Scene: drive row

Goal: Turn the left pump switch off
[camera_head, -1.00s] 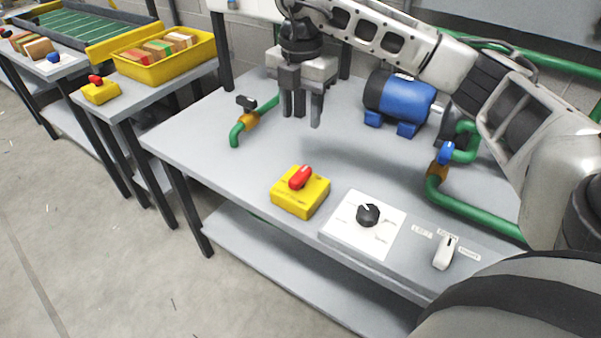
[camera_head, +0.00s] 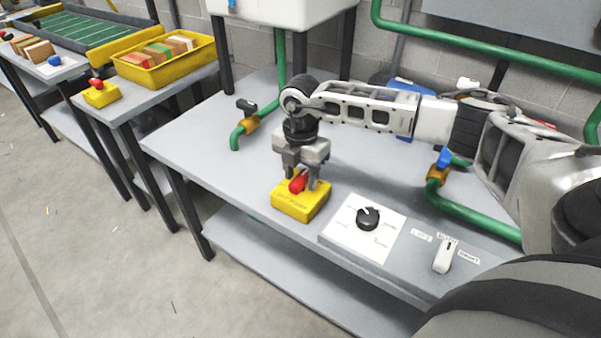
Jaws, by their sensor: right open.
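A yellow switch box (camera_head: 296,208) with a red rotary handle (camera_head: 298,182) stands near the front edge of the grey table, left of the white dial plate. My right gripper (camera_head: 302,180) points down over this box. Its fingers are open, one on each side of the red handle, and partly cover it. I cannot tell whether they touch it. A second yellow box (camera_head: 101,96) with a red handle (camera_head: 95,84) sits on the table further left. The frames do not show which box is called the left pump switch. My left gripper is not in view.
A white plate with a black dial (camera_head: 368,217) and a white lever (camera_head: 443,255) between small labels are to the right. Green pipes with a black-handled valve (camera_head: 246,105) and a blue-handled valve (camera_head: 444,157) stand behind. A yellow bin (camera_head: 163,66) holds blocks.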

